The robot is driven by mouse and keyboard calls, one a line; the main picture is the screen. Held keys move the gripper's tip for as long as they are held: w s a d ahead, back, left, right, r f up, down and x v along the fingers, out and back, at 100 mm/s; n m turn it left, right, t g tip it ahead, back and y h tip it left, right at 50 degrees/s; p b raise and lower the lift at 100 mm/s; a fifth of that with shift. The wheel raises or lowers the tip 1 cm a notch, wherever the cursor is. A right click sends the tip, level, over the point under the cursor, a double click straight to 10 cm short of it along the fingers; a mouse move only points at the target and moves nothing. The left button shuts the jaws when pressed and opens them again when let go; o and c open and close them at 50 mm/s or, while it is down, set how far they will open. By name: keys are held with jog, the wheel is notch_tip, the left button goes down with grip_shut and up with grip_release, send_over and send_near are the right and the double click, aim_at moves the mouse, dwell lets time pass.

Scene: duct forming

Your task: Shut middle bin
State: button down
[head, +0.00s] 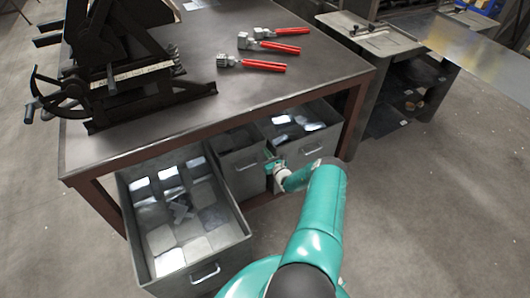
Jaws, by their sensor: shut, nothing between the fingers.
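The middle bin (243,178) is a grey metal drawer under the workbench, between two other bins. It is pulled part way out, with a strip of its dark inside showing behind its front panel. Its handle (247,165) is on the front. My gripper (271,158) is shut and empty at the right end of the middle bin's front, close to the gap beside the right bin. I cannot tell whether it touches the bin. My teal arm reaches in from the lower right and hides part of the area below.
The left bin (243,229) is pulled far out and holds several metal pieces. The right bin (318,140) is partly open with shiny pieces inside. The workbench (190,112) carries a dark machine (125,60) and red-handled tools (262,66).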

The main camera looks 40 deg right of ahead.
jog(key=v, duration=1)
jog(key=shift+s+d+r, duration=0.1)
jog(key=shift+d, duration=0.05)
